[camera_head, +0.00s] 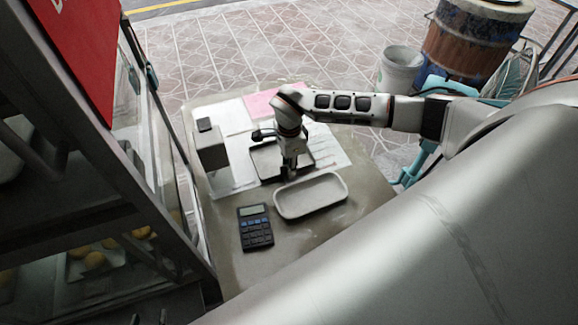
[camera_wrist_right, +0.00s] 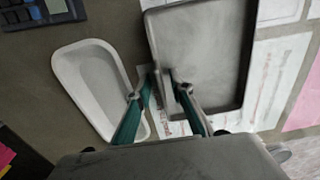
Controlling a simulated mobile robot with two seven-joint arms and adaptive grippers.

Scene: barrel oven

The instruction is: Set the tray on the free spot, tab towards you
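A dark grey, shallow rectangular tray (camera_head: 268,165) lies on or just above the white papers on the table; I cannot tell which. The tray (camera_wrist_right: 205,50) fills the upper middle of the wrist view. My right gripper (camera_head: 289,172) points down at the tray's near edge. In the wrist view its fingertips (camera_wrist_right: 161,80) are close together at the tray's left edge and look shut on it. The tab is hard to make out, as the fingers cover that edge. My left gripper is not in view.
A pale oval-cornered dish (camera_head: 311,195) stands right beside the tray on the near side. A calculator (camera_head: 255,228) lies to its left. A grey box-like device (camera_head: 211,157) stands left of the tray. A glass-fronted cabinet (camera_head: 165,190) borders the table's left; bare tabletop (camera_head: 330,237) shows in front.

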